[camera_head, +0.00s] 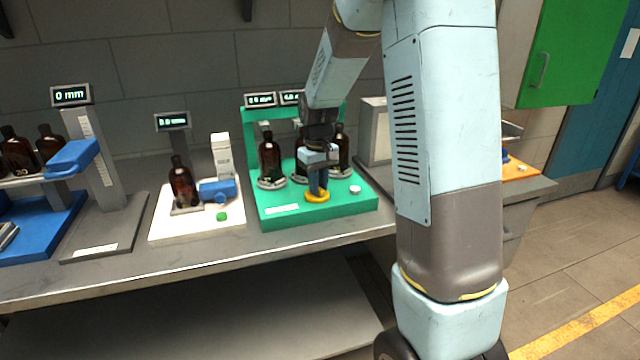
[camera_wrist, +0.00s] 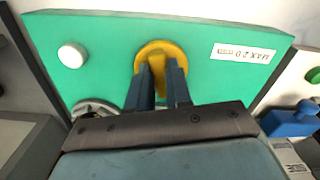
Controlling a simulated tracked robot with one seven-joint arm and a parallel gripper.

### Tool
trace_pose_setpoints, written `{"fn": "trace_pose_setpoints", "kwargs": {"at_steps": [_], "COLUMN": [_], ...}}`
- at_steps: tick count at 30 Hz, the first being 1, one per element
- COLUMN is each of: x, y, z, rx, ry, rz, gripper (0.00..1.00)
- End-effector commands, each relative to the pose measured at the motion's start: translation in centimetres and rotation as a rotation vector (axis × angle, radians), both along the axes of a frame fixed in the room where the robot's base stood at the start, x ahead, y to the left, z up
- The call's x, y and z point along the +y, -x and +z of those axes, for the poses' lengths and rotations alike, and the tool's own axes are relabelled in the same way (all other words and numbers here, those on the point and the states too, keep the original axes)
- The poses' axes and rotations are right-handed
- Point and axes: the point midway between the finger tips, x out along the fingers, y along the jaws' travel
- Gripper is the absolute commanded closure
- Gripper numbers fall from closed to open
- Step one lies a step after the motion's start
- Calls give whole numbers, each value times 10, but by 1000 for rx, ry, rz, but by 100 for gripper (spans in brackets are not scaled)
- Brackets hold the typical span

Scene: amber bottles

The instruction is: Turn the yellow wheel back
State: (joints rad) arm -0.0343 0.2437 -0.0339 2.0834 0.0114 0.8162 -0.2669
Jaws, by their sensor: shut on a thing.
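The yellow wheel (camera_head: 317,197) sits near the front edge of the green station (camera_head: 275,219). In the wrist view the yellow wheel (camera_wrist: 148,52) lies flat, with a raised yellow bar across its middle. My gripper (camera_head: 317,186) points down over the wheel from above. In the wrist view my gripper's two fingers (camera_wrist: 158,84) stand on either side of the raised bar and are shut on it. The fingers hide part of the wheel's near side.
Amber bottles, one of them (camera_head: 269,157), stand on the green station behind my gripper. A white button (camera_head: 355,189) is right of the wheel. Left are a white station (camera_head: 160,232) with a bottle and a blue station (camera_head: 40,232). Small displays (camera_head: 261,100) stand above. The bench front (camera_head: 190,264) is clear.

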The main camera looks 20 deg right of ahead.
Motion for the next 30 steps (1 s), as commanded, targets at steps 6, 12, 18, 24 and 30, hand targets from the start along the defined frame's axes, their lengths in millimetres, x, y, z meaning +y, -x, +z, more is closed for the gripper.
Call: {"fn": "trace_pose_setpoints", "kwargs": {"at_steps": [6, 12, 18, 24, 30], "x": [2, 3, 4, 5, 6], "y": [-3, -3, -3, -4, -5], "z": [2, 2, 2, 3, 3], "rx": [-9, -10, -10, -10, -10], "ry": [-1, -1, -2, -3, -4], "rz": [-203, -392, -582, -773, -962], "gripper": [100, 100, 100, 100, 100]}}
